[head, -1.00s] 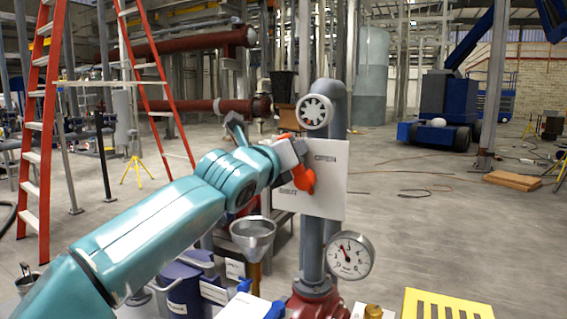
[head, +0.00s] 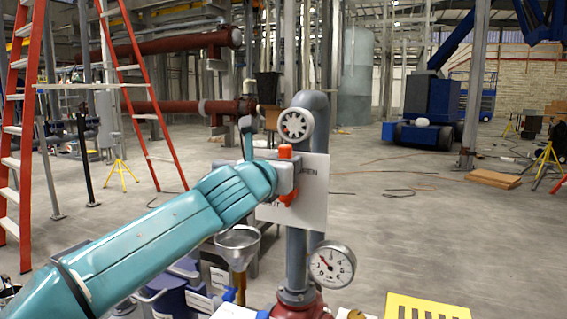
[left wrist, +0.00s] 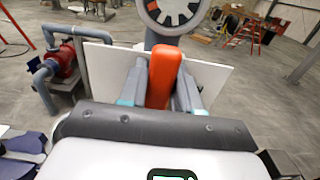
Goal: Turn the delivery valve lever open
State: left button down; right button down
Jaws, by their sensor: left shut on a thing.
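The orange delivery valve lever (head: 285,152) stands near upright in front of a white plate (head: 314,205) on the grey vertical pipe. Its top shows above my left gripper (head: 284,176) and its lower part below it. The plate carries an OPEN label at its upper right; a lower label is partly hidden by my gripper. In the left wrist view the lever (left wrist: 165,76) lies between the two fingers of my left gripper (left wrist: 163,90), which is shut on it. My right gripper is not in view.
A handwheel (head: 295,124) sits just above the plate, and a dial gauge (head: 331,265) is below right. A metal funnel (head: 238,241) stands below my left arm. A yellow slotted panel (head: 425,308) is at the front. Open floor lies to the right.

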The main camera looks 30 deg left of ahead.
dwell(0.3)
pick_arm(q)
jog(key=c, duration=0.9)
grip_release()
jog(key=shift+d, duration=0.1)
jog(key=shift+s, duration=0.35)
jog(key=s, duration=0.5)
jog(key=s+b, duration=0.1)
jog(key=s, duration=0.4)
jog(key=s+d+b, duration=0.1)
jog(key=s, duration=0.4)
jog(key=shift+s, duration=0.35)
